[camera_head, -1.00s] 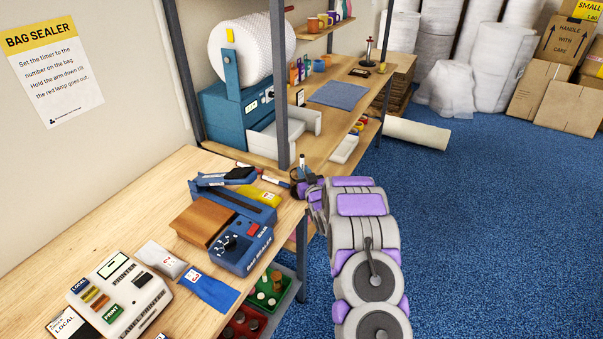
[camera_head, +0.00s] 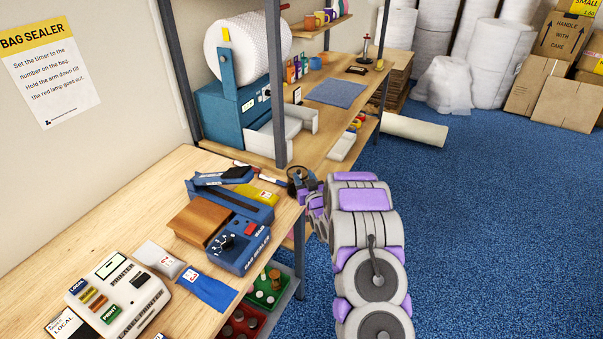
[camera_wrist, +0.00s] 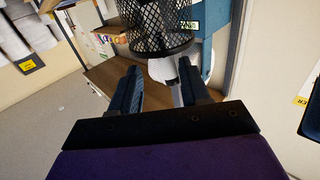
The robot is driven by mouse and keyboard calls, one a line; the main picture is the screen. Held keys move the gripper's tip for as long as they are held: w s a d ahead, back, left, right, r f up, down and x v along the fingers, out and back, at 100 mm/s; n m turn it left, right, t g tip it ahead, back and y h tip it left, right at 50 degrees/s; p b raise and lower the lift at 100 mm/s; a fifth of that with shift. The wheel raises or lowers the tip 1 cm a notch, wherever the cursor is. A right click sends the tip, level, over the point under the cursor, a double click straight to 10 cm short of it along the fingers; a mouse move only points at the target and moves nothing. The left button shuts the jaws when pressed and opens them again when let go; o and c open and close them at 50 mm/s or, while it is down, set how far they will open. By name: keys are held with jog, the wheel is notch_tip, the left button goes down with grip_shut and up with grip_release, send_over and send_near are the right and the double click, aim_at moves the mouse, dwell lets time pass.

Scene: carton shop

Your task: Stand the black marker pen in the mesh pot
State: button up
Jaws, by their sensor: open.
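The black mesh pot (camera_wrist: 158,28) fills the top middle of the wrist view, just beyond my fingertips; in the head view it shows as a small dark shape (camera_head: 297,174) at the table's far right corner. My gripper (camera_wrist: 158,82) is open, its two dark fingers apart below the pot's lower rim; in the head view it is largely hidden by my arm. I cannot make out the black marker pen for certain now. What stands inside the pot is cut off or too dark to tell.
Pens (camera_head: 270,180) lie on the near table beside the pot. The blue bag sealer (camera_head: 238,240), label printer (camera_head: 118,292) and yellow pack (camera_head: 256,196) stand nearer. A grey shelf post (camera_head: 278,90) rises behind. Blue floor (camera_head: 490,230) to the right is clear.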

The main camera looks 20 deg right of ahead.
jog(key=s+a+p, duration=0.1)
jog(key=s+a, duration=0.1)
jog(key=s, duration=1.1)
jog(key=shift+s+a, duration=0.2)
jog(key=shift+a, duration=0.2)
jog(key=shift+d, duration=0.1)
jog(key=shift+r, duration=0.1)
jog(key=s+a+r+n+g, duration=0.1)
jog(key=s+a+r+g, duration=0.55)
jog(key=g, duration=0.25)
jog(key=s+a+r+g, duration=0.3)
jog(key=s+a+r, duration=0.1)
jog(key=s, duration=0.8)
jog(key=s+a+r+g+y, duration=0.1)
jog(key=s+a+r+g, duration=0.2)
jog(key=s, duration=0.9)
jog(key=s+a+r+g+y, duration=0.1)
jog(key=s+a+r+g, duration=0.3)
jog(key=s, duration=0.8)
jog(key=a, duration=0.2)
jog(key=shift+s+a+r+g, duration=0.3)
jog(key=shift+s+a, duration=0.05)
jog(key=shift+s, duration=0.05)
